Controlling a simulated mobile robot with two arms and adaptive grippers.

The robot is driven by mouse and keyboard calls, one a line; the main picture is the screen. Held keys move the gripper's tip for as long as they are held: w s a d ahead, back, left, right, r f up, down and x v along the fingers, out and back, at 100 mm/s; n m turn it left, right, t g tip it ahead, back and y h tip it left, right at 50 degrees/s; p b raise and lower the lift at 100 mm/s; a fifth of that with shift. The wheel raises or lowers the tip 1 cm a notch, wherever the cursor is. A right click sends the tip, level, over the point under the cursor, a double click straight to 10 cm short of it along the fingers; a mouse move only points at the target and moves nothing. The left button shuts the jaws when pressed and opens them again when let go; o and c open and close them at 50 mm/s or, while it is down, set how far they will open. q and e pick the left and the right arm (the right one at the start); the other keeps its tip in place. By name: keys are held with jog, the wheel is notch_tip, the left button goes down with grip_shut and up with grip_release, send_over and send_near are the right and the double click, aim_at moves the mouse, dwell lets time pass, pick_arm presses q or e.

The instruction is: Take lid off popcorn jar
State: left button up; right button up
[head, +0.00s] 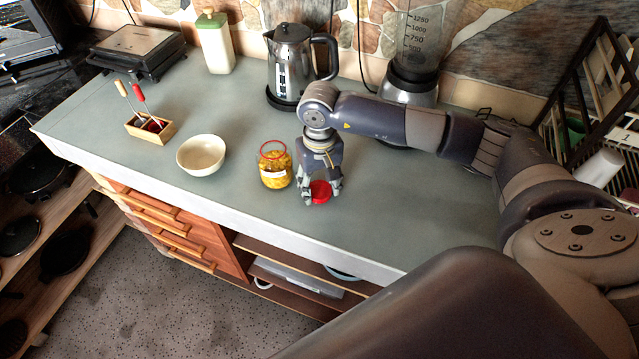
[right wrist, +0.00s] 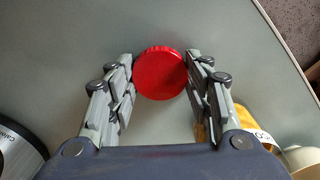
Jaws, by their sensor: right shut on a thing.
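The popcorn jar (head: 275,168) stands upright on the counter with a red rim and yellow popcorn inside. Its top shows no lid. The red round lid (head: 320,191) is just right of the jar, between the fingers of my right gripper (head: 322,197). In the right wrist view the lid (right wrist: 159,73) sits between the two fingertips (right wrist: 160,75), with the jar (right wrist: 252,122) partly hidden behind the right finger. I cannot tell whether the lid touches the counter. My left gripper is not in view.
A cream bowl (head: 201,154) stands left of the jar, with a wooden utensil box (head: 150,128) farther left. A kettle (head: 290,65) and a blender (head: 412,75) stand at the back. The counter's front edge is close to the lid. The counter (head: 420,215) is bare to the right.

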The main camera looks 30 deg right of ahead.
aim_at(319, 190)
jog(key=o, duration=1.2)
jog(key=shift+f, duration=0.1)
jog(key=shift+c, duration=0.2)
jog(key=shift+r, duration=0.4)
notch_tip(319, 190, up, 12)
jog(key=b, duration=0.3)
jog(key=shift+f, duration=0.25)
